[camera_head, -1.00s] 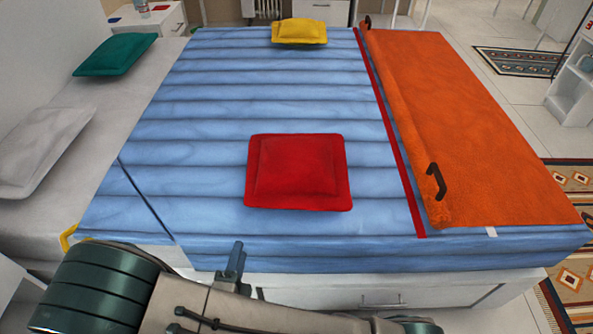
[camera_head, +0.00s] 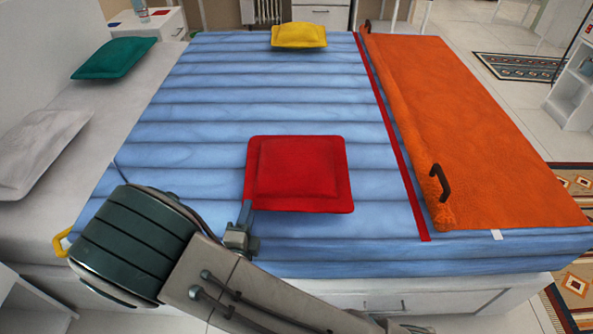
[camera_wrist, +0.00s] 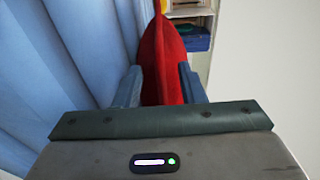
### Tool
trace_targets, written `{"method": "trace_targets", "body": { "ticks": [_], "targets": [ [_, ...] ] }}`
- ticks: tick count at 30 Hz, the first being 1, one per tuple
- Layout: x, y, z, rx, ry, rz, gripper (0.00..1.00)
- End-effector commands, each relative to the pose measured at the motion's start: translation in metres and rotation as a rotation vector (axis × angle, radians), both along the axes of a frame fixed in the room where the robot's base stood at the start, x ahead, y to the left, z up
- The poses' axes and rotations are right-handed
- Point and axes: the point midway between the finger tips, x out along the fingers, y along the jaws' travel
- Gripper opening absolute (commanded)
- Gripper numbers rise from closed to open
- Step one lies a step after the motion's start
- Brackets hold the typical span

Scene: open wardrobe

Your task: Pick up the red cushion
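The red cushion (camera_head: 297,172) lies flat on the blue quilt (camera_head: 190,130), near the front middle of the bed. My gripper (camera_head: 245,212) is at the cushion's near left corner in the head view. In the wrist view, the red cushion (camera_wrist: 168,60) shows edge-on between the two fingers of my gripper (camera_wrist: 160,85). The fingers stand well apart, one on each side of the cushion's edge. Whether either finger touches it is hard to tell. The lower finger is partly hidden in the head view.
A yellow cushion (camera_head: 299,36) lies at the back of the bed. A green cushion (camera_head: 113,58) and a white one (camera_head: 38,150) lie at the left. An orange blanket (camera_head: 480,120) with a dark handle (camera_head: 441,183) covers the right side. A white nightstand (camera_head: 150,23) stands at the back left.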

Motion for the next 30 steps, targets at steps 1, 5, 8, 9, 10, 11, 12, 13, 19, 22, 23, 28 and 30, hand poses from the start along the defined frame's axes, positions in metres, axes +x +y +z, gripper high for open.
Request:
{"method": "trace_targets", "body": {
  "ticks": [1,5,8,9,10,11,12,13,19,22,23,28,30],
  "targets": [
    [0.0,0.0,0.0,0.0,0.0,0.0,0.36],
    [0.0,0.0,0.0,0.0,0.0,0.0,0.22],
    [0.0,0.0,0.0,0.0,0.0,0.0,0.0],
    [0.0,0.0,0.0,0.0,0.0,0.0,0.0],
    [0.0,0.0,0.0,0.0,0.0,0.0,0.0],
    [0.0,0.0,0.001,0.0,-0.002,0.0,0.0],
    [0.0,0.0,0.001,0.0,-0.002,-0.001,0.0],
    [0.0,0.0,0.001,0.0,-0.001,-0.001,0.0],
    [0.0,0.0,0.006,0.001,-0.001,-0.001,0.0],
    [0.0,0.0,0.021,0.003,-0.002,-0.001,0.0],
    [0.0,0.0,0.028,0.004,-0.002,-0.001,0.0],
    [0.0,0.0,0.064,0.004,-0.002,-0.002,0.0],
    [0.0,0.0,0.077,0.004,-0.001,-0.002,0.0]
  ]
}}
